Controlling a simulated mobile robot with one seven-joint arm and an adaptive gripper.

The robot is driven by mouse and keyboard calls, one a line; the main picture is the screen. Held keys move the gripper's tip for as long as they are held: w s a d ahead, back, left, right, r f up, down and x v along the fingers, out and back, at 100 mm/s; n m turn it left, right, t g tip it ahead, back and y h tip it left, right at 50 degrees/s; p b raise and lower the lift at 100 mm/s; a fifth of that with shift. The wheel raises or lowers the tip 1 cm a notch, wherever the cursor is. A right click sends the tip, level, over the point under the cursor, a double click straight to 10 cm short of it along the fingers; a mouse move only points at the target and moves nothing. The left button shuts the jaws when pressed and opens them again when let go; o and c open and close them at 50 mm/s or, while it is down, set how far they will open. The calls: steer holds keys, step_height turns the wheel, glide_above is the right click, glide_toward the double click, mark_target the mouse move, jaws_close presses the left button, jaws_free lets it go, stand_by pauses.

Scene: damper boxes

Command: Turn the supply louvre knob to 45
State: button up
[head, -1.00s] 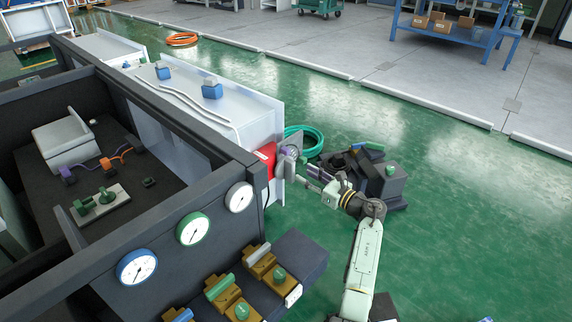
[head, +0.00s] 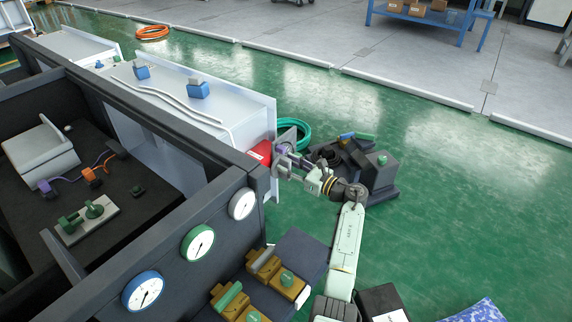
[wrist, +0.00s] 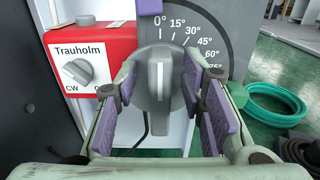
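The supply louvre knob (wrist: 160,84) is grey with a white pointer line. It sits in front of a dark quarter-round dial plate (wrist: 200,22) marked from 0° upward in steps of 15°. The pointer line is upright, at about 0°; the 45° mark is up and to the right. My gripper (wrist: 157,78) has purple-padded fingers on the left and right of the knob, with the knob between them. The fingers are spread; contact with the knob cannot be made out. In the head view my gripper (head: 287,160) is at the plate and hides the knob.
Left of the dial is a red Trauholm box (wrist: 90,55) with its own grey knob (wrist: 78,72). The dark frame with round gauges (head: 198,243) stands left of my arm. A dark block (head: 380,175) and a teal hose (head: 295,133) lie right and behind. Green floor is open further right.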

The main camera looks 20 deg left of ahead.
steer(key=shift+c, duration=0.2)
jaws_close()
stand_by(0.3)
